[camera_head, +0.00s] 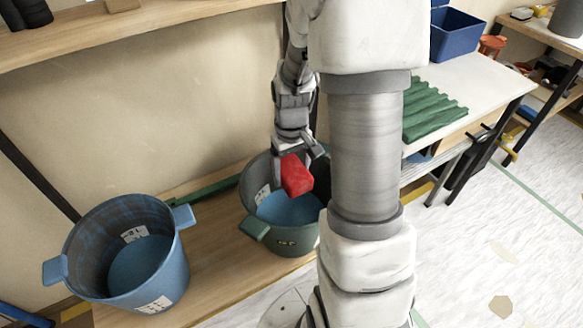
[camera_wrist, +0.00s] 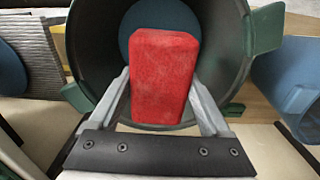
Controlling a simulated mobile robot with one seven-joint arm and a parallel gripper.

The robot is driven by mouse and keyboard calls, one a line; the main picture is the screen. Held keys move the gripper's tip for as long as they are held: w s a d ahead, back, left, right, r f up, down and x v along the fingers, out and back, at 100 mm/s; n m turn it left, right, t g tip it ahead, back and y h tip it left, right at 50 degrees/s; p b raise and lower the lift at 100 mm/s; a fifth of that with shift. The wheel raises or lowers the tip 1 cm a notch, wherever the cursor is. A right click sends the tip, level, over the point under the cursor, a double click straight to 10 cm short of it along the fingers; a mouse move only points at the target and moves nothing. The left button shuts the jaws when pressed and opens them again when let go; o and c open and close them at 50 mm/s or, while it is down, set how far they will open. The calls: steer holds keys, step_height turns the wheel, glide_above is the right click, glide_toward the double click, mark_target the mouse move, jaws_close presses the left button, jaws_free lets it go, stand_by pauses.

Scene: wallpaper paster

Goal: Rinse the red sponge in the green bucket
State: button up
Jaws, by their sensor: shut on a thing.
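The red sponge (camera_head: 296,175) is held in my gripper (camera_head: 298,160), over the mouth of the green bucket (camera_head: 290,241). In the wrist view the sponge (camera_wrist: 163,75) sits between the two fingers of my gripper (camera_wrist: 163,95), with the dark green bucket (camera_wrist: 95,50) behind it. The bucket has green handles and a blue surface inside, which shows below the sponge in the head view. The sponge appears above that surface; the exact gap cannot be told. My arm hides the bucket's right side in the head view.
A blue bucket (camera_head: 175,270) stands to the left on the same wooden shelf (camera_head: 215,230). A wooden shelf (camera_head: 90,35) runs above along the wall. A white table (camera_head: 480,85) with a green corrugated piece (camera_head: 432,112) and blue box (camera_head: 457,33) is at right.

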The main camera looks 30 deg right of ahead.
step_height(320, 180, down, 16)
steer(key=b, duration=0.6)
steer(key=shift+r+b, duration=0.15)
steer(key=shift+b, duration=0.25)
stand_by(0.4)
steer(key=shift+f, duration=1.45)
steer(key=shift+a, duration=0.15)
steer(key=shift+a+r, duration=0.1)
steer(key=shift+a, duration=1.3)
steer(key=shift+d, duration=3.05)
